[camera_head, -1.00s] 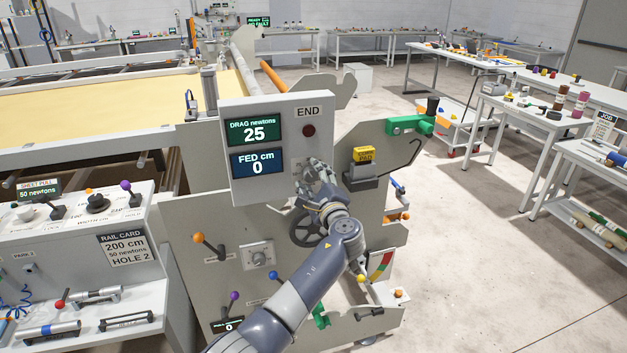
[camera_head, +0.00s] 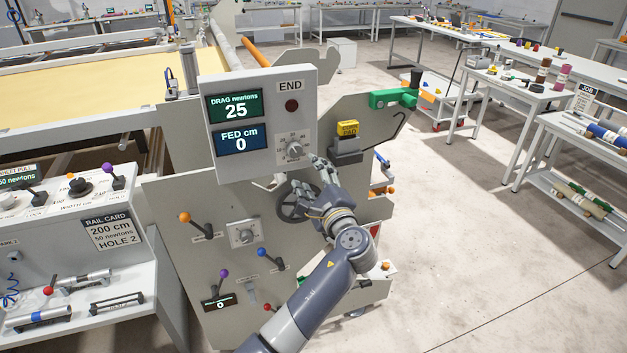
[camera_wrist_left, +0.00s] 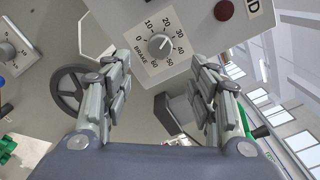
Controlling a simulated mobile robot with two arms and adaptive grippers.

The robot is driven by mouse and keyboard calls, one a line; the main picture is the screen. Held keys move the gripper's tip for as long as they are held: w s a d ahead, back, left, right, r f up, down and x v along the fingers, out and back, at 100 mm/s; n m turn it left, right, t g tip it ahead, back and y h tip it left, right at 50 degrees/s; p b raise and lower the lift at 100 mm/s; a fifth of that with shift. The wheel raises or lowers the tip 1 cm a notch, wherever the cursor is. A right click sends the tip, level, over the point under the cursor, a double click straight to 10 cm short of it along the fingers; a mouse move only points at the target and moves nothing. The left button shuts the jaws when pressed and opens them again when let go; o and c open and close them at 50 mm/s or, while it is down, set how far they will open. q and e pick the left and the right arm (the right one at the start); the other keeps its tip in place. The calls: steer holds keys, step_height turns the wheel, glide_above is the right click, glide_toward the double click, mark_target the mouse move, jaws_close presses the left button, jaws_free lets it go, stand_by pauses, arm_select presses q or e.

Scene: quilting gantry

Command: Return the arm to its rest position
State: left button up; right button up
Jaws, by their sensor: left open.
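My left gripper (camera_head: 309,178) is open and empty in the head view, in front of the machine's end panel. It is just below the grey display box (camera_head: 262,80). The left wrist view shows the two fingers apart, with the brake dial (camera_wrist_left: 158,43) on the box between and beyond them. That dial (camera_head: 293,150) also shows in the head view, just above the fingers. A dark handwheel (camera_head: 290,207) sits behind the gripper, partly hidden by it. It shows at the left in the left wrist view (camera_wrist_left: 68,88). My right gripper is not in view.
The display box reads drag 25 and fed 0. A yellow-topped block (camera_head: 347,128) and a green clamp (camera_head: 394,98) are to its right. Levers with coloured knobs stick out below, such as the orange one (camera_head: 184,217). The floor (camera_head: 470,250) at the right is clear.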

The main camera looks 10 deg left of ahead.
arm_select(q)
steer(key=shift+v, duration=0.75)
steer(key=shift+f, duration=0.1)
steer(key=s+f+n+g+h, duration=0.1)
steer(key=s+f+g+h, duration=0.25)
steer(key=f, duration=1.35)
steer(key=s+f+g+h, duration=0.2)
steer(key=s+f, duration=0.2)
steer(key=f, duration=1.3)
steer(key=s+a+f+n+g+h, duration=0.1)
steer(key=s+f+n+g+h, duration=0.1)
steer(key=s+f, duration=0.75)
steer(key=s+a+f+n+g+h, duration=0.2)
steer(key=s+f+n+g, duration=0.25)
steer(key=s+f, duration=1.3)
steer(key=s+a+f+n, duration=0.1)
steer(key=s+f+n, duration=0.1)
steer(key=s, duration=0.6)
steer(key=s+a+f+n+g, duration=0.1)
steer(key=s+a+n, duration=0.1)
steer(key=s, duration=0.7)
steer(key=s+a+f+n+g, duration=0.1)
steer(key=s+n, duration=0.3)
steer(key=s, duration=0.4)
steer(key=shift+s+a+f, duration=0.3)
steer(key=shift+f, duration=0.5)
